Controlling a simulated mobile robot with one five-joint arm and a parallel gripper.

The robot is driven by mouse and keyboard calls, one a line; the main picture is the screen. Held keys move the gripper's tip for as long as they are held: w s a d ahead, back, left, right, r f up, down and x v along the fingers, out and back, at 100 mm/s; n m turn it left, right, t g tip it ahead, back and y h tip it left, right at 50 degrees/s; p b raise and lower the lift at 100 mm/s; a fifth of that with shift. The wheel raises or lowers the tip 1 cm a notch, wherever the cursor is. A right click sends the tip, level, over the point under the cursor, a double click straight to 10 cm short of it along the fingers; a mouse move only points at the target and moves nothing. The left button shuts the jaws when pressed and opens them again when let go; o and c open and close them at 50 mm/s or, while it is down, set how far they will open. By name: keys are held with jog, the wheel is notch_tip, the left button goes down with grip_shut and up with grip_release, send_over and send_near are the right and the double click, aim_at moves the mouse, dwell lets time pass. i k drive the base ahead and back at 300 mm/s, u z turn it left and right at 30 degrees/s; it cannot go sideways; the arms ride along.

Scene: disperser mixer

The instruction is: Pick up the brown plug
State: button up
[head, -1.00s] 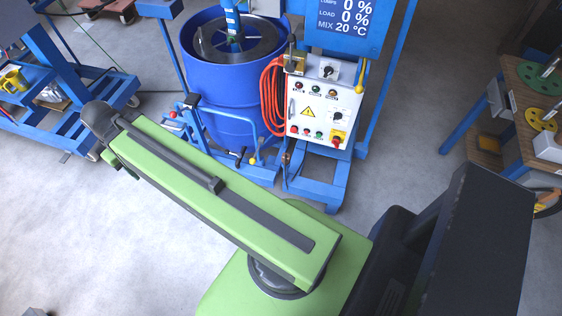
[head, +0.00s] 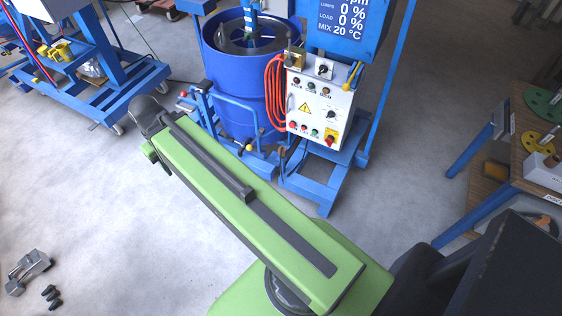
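I cannot make out the brown plug for certain. A small orange-brown piece (head: 552,160) shows at the white box on the wooden table at the right edge; it is too small to tell whether it is the plug. My green arm crosses the middle of the head view, from the lower right up to its dark rounded joint left of the blue drum. My gripper is not visible.
A blue mixer drum (head: 245,85) and a control box (head: 318,112) with orange cables stand ahead. A blue cart (head: 90,80) is at upper left. The wooden table (head: 535,125) is right. Grey metal parts (head: 30,268) lie lower left. Floor between is open.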

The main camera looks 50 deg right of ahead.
aim_at(283, 152)
jog(key=z, duration=0.15)
jog(key=i, duration=0.95)
jog(key=u, duration=0.05)
